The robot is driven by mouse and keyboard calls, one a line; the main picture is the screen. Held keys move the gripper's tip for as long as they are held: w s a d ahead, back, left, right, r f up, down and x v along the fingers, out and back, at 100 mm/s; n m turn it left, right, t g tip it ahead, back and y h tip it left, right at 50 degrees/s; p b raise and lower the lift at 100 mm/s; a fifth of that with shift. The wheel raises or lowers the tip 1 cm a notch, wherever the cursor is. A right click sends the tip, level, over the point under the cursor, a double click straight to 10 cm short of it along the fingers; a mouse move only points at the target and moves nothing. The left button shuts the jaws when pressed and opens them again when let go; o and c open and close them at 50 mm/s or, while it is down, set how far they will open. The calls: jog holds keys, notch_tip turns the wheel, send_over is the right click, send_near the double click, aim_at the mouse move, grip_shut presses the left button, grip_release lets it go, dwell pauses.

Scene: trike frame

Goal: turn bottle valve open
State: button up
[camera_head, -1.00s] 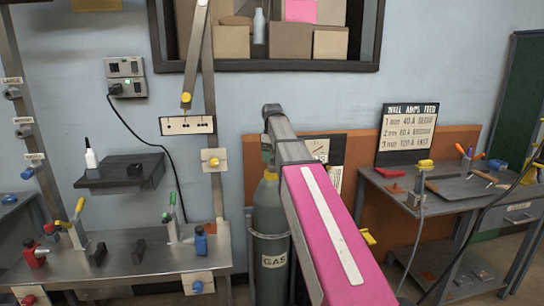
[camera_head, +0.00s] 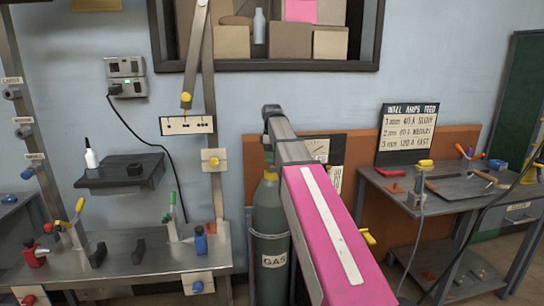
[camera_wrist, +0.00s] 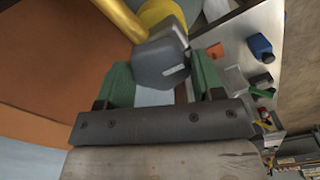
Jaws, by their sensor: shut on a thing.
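The gas bottle (camera_head: 268,212), grey-green with a yellow collar and a GAS label, stands upright left of my arm in the head view. Its top and valve are partly hidden behind my arm there. In the wrist view a dark grey valve knob (camera_wrist: 160,62) with a pale mark sits beside the yellow neck (camera_wrist: 160,14). My gripper (camera_wrist: 163,75) has green fingers on both sides of the knob and is shut on it. The contact faces are partly hidden. In the head view my gripper is at the bottle's top, mostly hidden.
A steel bench (camera_head: 150,262) with clamps and small blocks is at the left. A gauge board (camera_head: 322,150) stands behind my arm. Another table (camera_head: 400,200) with tools and a sign is at the right. A boxed shelf (camera_head: 270,66) hangs above.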

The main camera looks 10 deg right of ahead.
jog(key=shift+n, duration=0.4)
jog(key=o, duration=0.9)
jog(key=shift+r, duration=0.1)
notch_tip(320, 180, up, 11)
jog(key=shift+f, duration=0.2)
